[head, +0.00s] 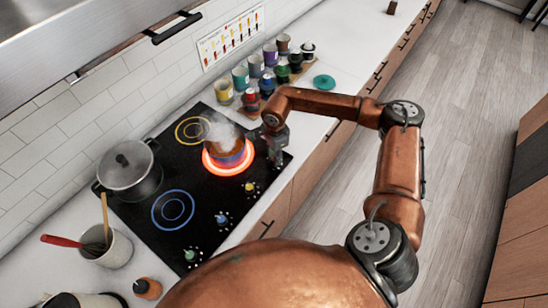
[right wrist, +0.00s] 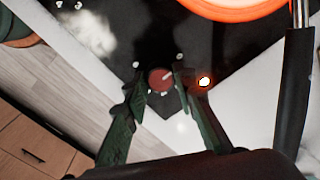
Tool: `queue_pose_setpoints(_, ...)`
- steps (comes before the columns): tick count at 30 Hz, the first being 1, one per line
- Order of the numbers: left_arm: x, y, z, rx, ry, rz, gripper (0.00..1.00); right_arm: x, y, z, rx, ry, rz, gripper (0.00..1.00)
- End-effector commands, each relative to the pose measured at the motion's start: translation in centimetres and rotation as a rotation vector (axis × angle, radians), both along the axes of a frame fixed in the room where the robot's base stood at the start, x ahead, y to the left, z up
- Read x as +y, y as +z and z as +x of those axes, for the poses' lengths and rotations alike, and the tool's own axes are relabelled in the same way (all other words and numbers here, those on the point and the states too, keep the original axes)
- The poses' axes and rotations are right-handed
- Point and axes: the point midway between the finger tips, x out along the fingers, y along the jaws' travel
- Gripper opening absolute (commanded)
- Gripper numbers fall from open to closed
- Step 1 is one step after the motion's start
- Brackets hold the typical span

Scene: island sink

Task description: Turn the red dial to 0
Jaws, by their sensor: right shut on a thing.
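The red dial (right wrist: 160,80) shows in the right wrist view as a round knob with a pale pointer mark, between my fingertips. My right gripper (right wrist: 160,88) is shut on it, one finger at each side. In the head view my right gripper (head: 278,155) reaches down at the cooktop's right corner and hides the dial there. The cooktop (head: 148,215) is black glass. Its red-ringed burner (head: 228,170) glows bright orange under a steaming pot (head: 230,150); the glow also shows in the right wrist view (right wrist: 245,8). My left gripper is not in view.
Yellow (head: 249,187), blue (head: 221,218) and green (head: 189,255) dials line the cooktop's front edge. A lidded pot (head: 130,175) stands at the left. Several cups and jars stand behind my right gripper, near a teal disc (head: 324,82). A utensil crock (head: 108,248) stands at lower left.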

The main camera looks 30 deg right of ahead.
Motion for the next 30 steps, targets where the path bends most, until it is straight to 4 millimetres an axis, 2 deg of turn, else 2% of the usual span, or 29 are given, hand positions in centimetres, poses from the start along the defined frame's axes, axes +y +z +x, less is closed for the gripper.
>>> queue_pose_setpoints(11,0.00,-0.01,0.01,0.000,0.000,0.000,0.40,0.04,0.13,0.10,-0.003,0.006,0.001,0.00)
queue_pose_setpoints(12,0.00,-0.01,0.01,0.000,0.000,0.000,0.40,0.04,0.13,0.10,-0.003,0.006,0.001,0.26)
queue_pose_setpoints(18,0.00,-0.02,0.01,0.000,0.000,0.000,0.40,0.01,0.08,0.06,-0.002,0.005,0.000,0.40)
queue_pose_setpoints(20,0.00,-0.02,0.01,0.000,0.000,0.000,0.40,0.01,0.06,0.04,-0.001,0.005,0.000,0.42)
queue_pose_setpoints(30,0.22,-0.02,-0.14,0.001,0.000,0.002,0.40,-0.01,0.60,0.04,-0.002,0.004,0.000,0.42)
